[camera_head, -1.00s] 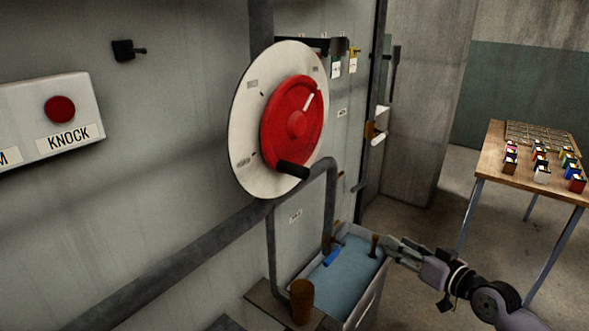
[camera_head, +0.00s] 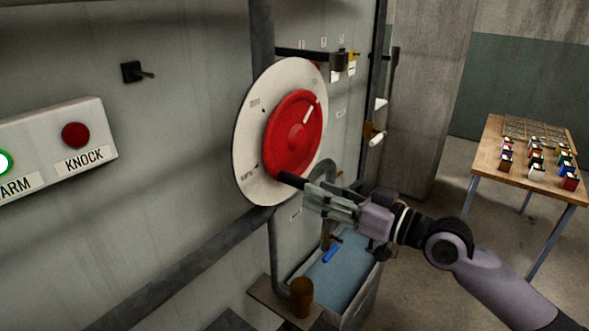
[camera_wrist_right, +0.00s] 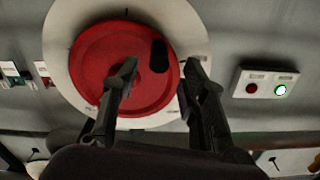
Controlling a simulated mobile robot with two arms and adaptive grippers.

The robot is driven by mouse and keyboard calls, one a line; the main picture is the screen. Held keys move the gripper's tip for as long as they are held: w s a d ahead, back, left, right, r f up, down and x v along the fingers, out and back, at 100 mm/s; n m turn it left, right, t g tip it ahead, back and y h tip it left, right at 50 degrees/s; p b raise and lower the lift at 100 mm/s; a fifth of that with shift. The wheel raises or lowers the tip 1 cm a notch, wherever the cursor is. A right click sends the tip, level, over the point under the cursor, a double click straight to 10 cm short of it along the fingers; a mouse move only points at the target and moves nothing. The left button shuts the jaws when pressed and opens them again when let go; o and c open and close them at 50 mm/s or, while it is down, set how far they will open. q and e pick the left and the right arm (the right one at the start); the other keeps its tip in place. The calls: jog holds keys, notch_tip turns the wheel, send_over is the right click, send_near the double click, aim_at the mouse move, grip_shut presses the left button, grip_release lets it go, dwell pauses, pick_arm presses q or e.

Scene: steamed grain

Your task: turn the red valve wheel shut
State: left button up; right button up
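The red valve wheel (camera_head: 296,137) sits on a round pale dial plate (camera_head: 247,150) on the grey wall. It has a white mark at its upper right and a black handle (camera_head: 289,180) at its lower edge. My right gripper (camera_head: 314,195) is at the outer end of this handle. In the right wrist view, the handle (camera_wrist_right: 158,56) appears between the two spread fingers of the right gripper (camera_wrist_right: 163,68), with gaps on both sides. I cannot tell how far the fingers reach along it. My left gripper is not in view.
A bent grey pipe (camera_head: 207,255) runs below the dial. Under my right arm is a blue-filled basin (camera_head: 340,262), with a brown cup (camera_head: 302,297) beside it. A KNOCK button box (camera_head: 108,128) is on the wall at left. A table (camera_head: 487,165) with small boxes stands at right.

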aim_at(295, 183)
jog(key=p+x, duration=0.1)
jog(key=x, duration=0.5)
jog(key=shift+w+p, duration=0.1)
jog(key=shift+p, duration=0.3)
jog(key=shift+w+a, duration=0.25)
jog(key=shift+a, duration=0.2)
jog(key=shift+c, duration=0.5)
grip_shut()
jog(key=shift+f, duration=0.1)
